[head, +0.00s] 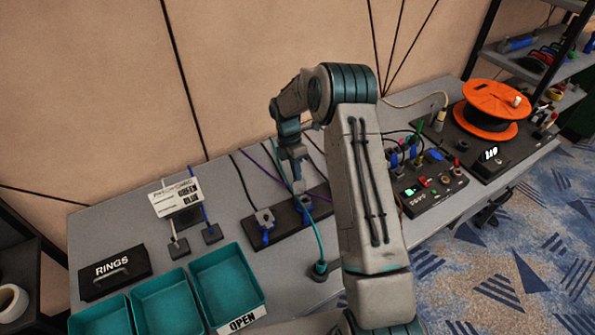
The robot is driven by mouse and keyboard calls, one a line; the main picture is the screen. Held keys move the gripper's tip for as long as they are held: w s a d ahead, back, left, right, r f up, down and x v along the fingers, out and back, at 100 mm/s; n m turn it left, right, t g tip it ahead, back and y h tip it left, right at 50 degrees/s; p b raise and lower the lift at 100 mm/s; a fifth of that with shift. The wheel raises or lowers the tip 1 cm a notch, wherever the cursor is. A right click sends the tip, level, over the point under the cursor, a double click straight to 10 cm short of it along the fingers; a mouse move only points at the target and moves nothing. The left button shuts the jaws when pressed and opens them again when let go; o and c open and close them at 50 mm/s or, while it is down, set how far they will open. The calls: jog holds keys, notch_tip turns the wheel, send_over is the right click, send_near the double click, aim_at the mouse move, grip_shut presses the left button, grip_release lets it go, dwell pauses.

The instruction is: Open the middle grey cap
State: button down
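A dark strip (284,226) lies on the grey table in the head view, with grey and blue connector pieces on it. The left grey piece (264,215) stands clear of my arm, with blue below it. Another grey and blue piece (305,203) sits to its right, just below my gripper; it may be the middle cap, but its lid is too small to make out. The right part of the strip is hidden behind my arm. My gripper (299,184) points down close above that second piece. I cannot tell whether it touches it or how its fingers stand.
Teal trays (228,282) and a black RINGS box (114,272) fill the front left. A sign (176,198) stands behind them. A control box (433,191) and an orange reel (492,105) are at right. Thin cables run around my gripper.

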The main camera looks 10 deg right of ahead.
dwell(0.3)
jog(key=c, duration=1.6)
grip_release()
jog(key=shift+c, duration=0.2)
jog(key=b+v, duration=0.2)
jog(key=v, duration=1.2)
jog(key=shift+b, duration=0.3)
jog(key=shift+w, duration=0.1)
